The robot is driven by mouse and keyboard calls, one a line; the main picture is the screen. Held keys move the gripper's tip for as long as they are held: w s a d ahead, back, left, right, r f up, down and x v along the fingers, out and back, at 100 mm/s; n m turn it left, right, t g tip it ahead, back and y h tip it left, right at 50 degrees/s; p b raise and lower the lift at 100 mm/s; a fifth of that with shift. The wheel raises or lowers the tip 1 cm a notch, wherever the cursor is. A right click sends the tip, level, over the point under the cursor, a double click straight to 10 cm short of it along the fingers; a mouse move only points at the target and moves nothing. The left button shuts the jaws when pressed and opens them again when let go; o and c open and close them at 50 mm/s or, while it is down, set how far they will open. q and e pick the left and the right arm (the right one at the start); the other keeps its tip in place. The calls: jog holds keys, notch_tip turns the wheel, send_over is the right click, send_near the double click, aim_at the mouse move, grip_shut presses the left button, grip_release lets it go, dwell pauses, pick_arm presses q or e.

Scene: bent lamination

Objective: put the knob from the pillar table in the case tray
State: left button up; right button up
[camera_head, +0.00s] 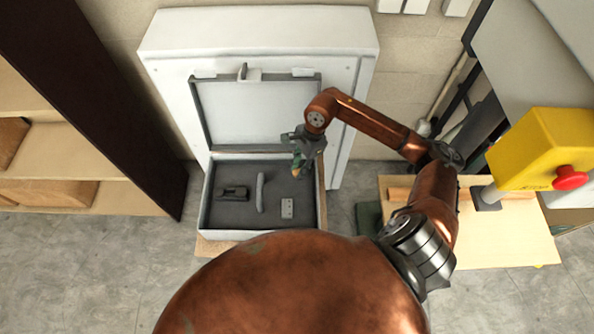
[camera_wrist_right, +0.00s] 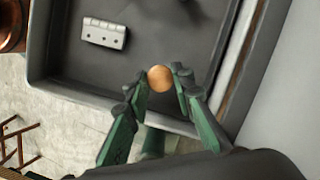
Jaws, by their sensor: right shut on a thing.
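The knob is a small round orange-brown piece; in the right wrist view the knob (camera_wrist_right: 160,78) sits between the fingertips of my right gripper (camera_wrist_right: 157,85). My right gripper is shut on it. In the head view my right gripper (camera_head: 298,165) hangs over the right back part of the open case tray (camera_head: 210,200), with the knob (camera_head: 296,172) at its tips. The tray has a dark grey floor and a light rim. The knob appears above the floor; the exact height is hard to tell. My left gripper is not in view.
The tray holds a dark block (camera_head: 233,193), a grey curved bar (camera_head: 260,192) and a light hinge-like plate (camera_head: 287,208). The raised lid (camera_head: 255,112) stands behind. A wooden table (camera_head: 500,235) and a yellow box with a red button (camera_head: 545,150) are at right. Shelves stand left.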

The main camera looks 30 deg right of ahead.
jog(key=shift+w+d+f, duration=0.15)
jog(key=shift+w+f, duration=0.45)
jog(key=shift+f, duration=0.15)
notch_tip(320, 180, down, 3)
jog(key=shift+r+p, duration=0.1)
jog(key=shift+p, duration=0.6)
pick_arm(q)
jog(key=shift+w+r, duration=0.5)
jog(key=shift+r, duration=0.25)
pick_arm(e)
jog(key=shift+f, duration=0.2)
jog(key=shift+f, duration=0.1)
jog(key=o, duration=0.7)
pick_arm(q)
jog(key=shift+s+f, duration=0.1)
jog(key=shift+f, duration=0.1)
pick_arm(e)
jog(key=shift+o, duration=0.2)
